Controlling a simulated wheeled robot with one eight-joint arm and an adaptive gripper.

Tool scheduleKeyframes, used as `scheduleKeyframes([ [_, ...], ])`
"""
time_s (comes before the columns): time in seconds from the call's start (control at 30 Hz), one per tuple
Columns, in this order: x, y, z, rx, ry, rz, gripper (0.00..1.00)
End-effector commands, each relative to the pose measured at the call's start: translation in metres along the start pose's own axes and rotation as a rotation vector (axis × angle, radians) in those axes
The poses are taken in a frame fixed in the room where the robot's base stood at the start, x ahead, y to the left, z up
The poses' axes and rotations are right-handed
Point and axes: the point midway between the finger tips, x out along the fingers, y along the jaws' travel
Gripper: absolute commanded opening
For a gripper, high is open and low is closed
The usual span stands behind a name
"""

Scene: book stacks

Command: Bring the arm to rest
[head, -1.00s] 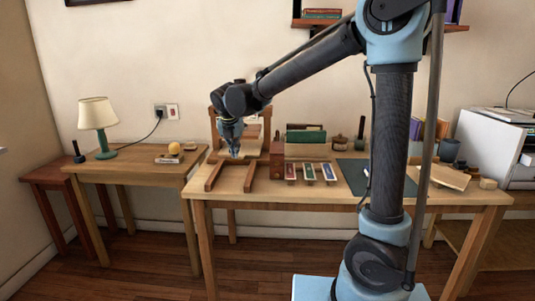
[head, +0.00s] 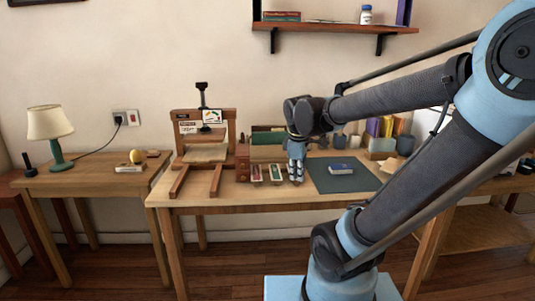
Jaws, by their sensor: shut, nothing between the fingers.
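My arm reaches in from the right side of the head view, with its links leaning over the right part of the main table (head: 235,201). My gripper (head: 297,180) points down over the table, at the left edge of the dark green mat (head: 322,179). It is shut and empty. It stands in front of the right end of a row of small coloured pieces and hides part of it. A red piece (head: 256,174) and a green piece (head: 276,174) show just left of it. I cannot tell the exact gap between the fingertips and the tabletop.
A wooden press frame (head: 178,181) stands left of my gripper. A small blue book (head: 341,169) lies on the mat. Upright books (head: 385,127) and cups (head: 405,145) stand behind. A side table (head: 85,182) holds a lamp (head: 50,125). A wall shelf (head: 340,28) hangs above.

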Motion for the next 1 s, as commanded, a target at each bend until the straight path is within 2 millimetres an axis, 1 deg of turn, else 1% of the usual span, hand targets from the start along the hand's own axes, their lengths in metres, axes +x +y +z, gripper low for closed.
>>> scheduleKeyframes([
  [0.03, 0.004, -0.008, 0.018, 0.094, -0.003, -0.006, 0.00],
  [0.2, 0.019, -0.037, 0.064, 0.430, -0.010, -0.028, 0.00],
  [0.3, 0.029, -0.057, 0.086, 0.629, -0.015, -0.040, 0.00],
  [0.4, 0.040, -0.076, 0.105, 0.817, -0.020, -0.051, 0.00],
  [0.5, 0.050, -0.093, 0.119, 0.975, -0.025, -0.060, 0.00],
  [0.6, 0.057, -0.104, 0.128, 1.091, -0.028, -0.067, 0.00],
  [0.7, 0.062, -0.111, 0.133, 1.157, -0.030, -0.070, 0.00],
  [1.0, 0.063, -0.113, 0.134, 1.182, -0.031, -0.071, 0.00],
])
